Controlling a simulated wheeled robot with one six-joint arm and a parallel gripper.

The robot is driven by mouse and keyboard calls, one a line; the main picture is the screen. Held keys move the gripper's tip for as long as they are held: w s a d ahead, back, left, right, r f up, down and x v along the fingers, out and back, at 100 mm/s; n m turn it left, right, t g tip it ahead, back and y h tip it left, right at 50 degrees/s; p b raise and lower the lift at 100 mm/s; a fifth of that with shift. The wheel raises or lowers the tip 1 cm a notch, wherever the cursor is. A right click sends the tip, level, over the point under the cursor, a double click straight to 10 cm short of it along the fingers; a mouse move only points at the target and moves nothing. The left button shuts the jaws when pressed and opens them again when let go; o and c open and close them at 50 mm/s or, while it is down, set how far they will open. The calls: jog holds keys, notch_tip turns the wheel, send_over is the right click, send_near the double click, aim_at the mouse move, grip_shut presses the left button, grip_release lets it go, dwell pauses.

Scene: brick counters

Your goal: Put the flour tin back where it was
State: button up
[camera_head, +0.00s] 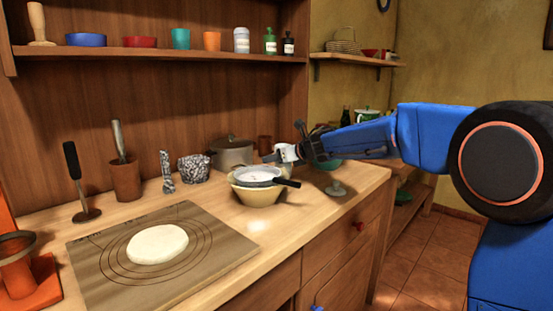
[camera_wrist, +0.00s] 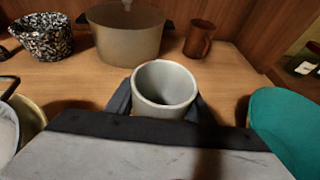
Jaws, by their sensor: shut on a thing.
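My gripper (camera_head: 282,154) is behind the cream bowl in the head view, shut on a pale grey, open-topped round tin, which I take for the flour tin. The tin (camera_wrist: 165,84) is upright between the fingers in the wrist view, and its inside looks empty. In the head view it is small and partly hidden by the gripper. I cannot tell whether its base touches the counter.
A sieve with white powder (camera_head: 258,175) sits on the cream bowl (camera_head: 258,194). Close around are a lidded pot (camera_wrist: 125,35), a brown mug (camera_wrist: 199,39), a speckled pot (camera_wrist: 42,36) and a teal bowl (camera_wrist: 285,125). A shelf (camera_head: 160,53) holds bowls, cups and a labelled white jar (camera_head: 241,40).

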jog(key=shift+f, duration=0.1)
jog(key=o, duration=1.3)
